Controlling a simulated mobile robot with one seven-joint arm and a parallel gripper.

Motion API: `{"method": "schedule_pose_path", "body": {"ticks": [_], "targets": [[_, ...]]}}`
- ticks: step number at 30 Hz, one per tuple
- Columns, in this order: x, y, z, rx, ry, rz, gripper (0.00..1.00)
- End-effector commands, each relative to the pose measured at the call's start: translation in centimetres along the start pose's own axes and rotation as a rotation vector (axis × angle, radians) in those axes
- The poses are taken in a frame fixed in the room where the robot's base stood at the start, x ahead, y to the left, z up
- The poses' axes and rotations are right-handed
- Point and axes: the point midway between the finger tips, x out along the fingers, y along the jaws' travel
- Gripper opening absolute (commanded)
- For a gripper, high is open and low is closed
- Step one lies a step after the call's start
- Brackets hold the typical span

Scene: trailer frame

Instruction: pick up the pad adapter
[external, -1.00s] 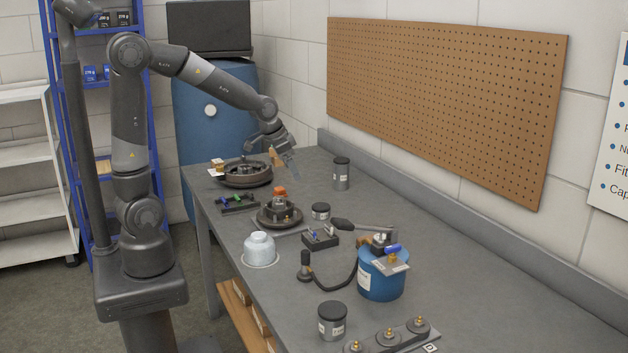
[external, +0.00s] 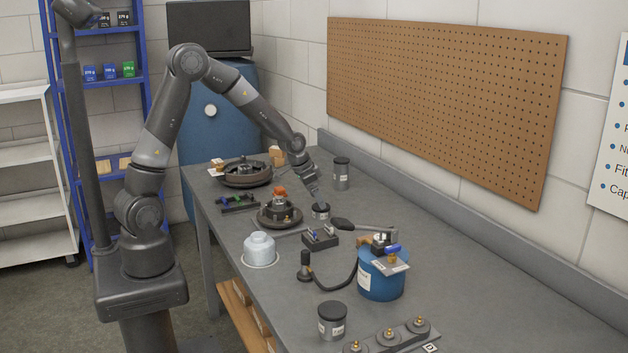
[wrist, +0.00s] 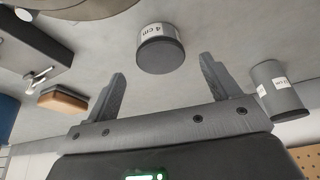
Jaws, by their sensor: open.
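No label naming the pad adapter can be read. A short dark grey cylinder with a white "4 cm" label (wrist: 160,50) stands on the bench, ahead of my fingertips in the wrist view. It also shows in the external view (external: 320,212), just below my gripper (external: 317,197). In the wrist view my gripper (wrist: 161,78) is open and empty, its two fingers spread wider than the short cylinder, which lies between their lines. I cannot tell the exact height gap. A taller grey cylinder (wrist: 277,90) stands right of the right finger; it also shows in the external view (external: 341,173).
A disc with an orange-topped part (external: 280,213) lies left of the short cylinder. A black-handled tool (external: 352,225) and a small block with pegs (external: 320,238) are close in front. A brown-topped block (wrist: 62,101) is left of my fingers.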

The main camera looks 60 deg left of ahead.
Motion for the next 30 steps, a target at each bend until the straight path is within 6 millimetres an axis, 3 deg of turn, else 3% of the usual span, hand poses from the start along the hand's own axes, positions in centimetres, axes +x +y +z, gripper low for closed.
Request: {"method": "schedule_pose_path", "body": {"ticks": [12, 22, 30], "targets": [[4.7, -0.1, 0.2, 0.000, -0.002, 0.001, 0.81], [5.2, -0.1, 0.2, 0.000, 0.000, 0.000, 0.81], [5.2, -0.1, 0.2, 0.000, 0.000, 0.000, 0.59]]}}
